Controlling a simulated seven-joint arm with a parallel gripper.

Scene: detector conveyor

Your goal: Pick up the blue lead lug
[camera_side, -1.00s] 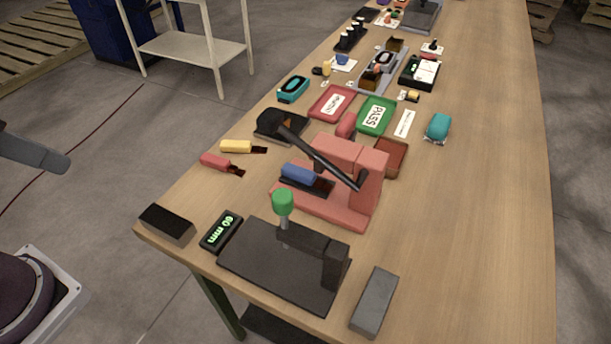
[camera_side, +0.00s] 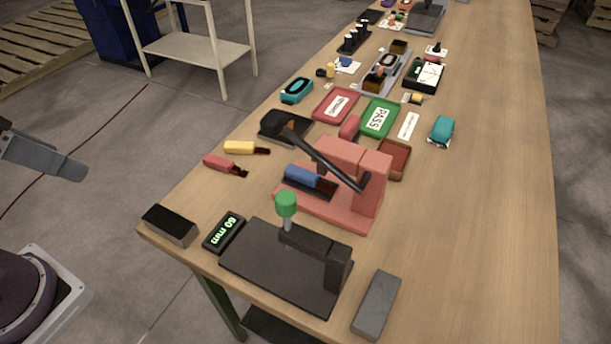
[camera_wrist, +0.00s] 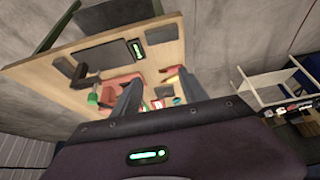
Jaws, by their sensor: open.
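The blue lead lug (camera_side: 303,175) has a blue body and a dark end. It lies on the base of the red lever press (camera_side: 362,190) in the side view, partly under the black lever. I cannot pick it out in the wrist view. My gripper (camera_wrist: 158,94) shows in the wrist view with its two fingers apart and nothing between them. It is well away from the table and the lug.
A yellow lug (camera_side: 239,147) and a red lug (camera_side: 220,163) lie left of the press. A dark fixture (camera_side: 268,262) with a green knob (camera_side: 286,204) stands in front. A 60 mm display (camera_side: 224,232) is beside it. The table's right side (camera_side: 490,200) is clear.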

